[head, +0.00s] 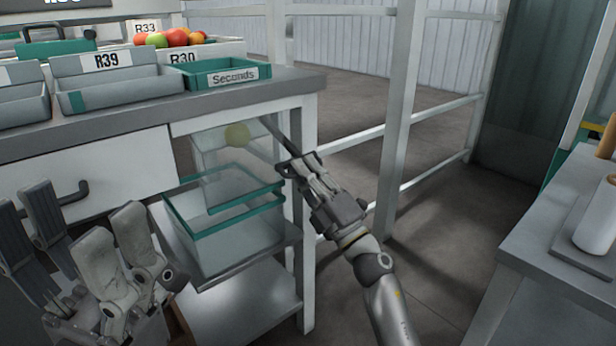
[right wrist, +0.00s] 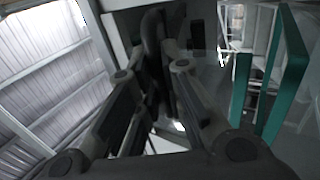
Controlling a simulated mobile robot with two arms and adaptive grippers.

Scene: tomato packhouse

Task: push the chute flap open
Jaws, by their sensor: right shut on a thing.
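I cannot tell for certain which part is the chute flap. My right gripper (head: 291,163) is at the bench's right leg, just right of the panel and bin. It is shut on a dark slim bar (head: 272,132) that slants up under the bench top. The bar's far end is unclear. The bar shows between the fingers in the right wrist view (right wrist: 152,38). My left gripper (head: 72,222) is at lower left, open and empty.
On the bench top (head: 290,82) stand grey trays such as R39 (head: 115,85), a green Seconds tray (head: 228,77) and several tomatoes (head: 175,38). A closed drawer (head: 125,170) is at left. Pale posts and rails (head: 400,110) stand behind; another table (head: 545,225) is at right.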

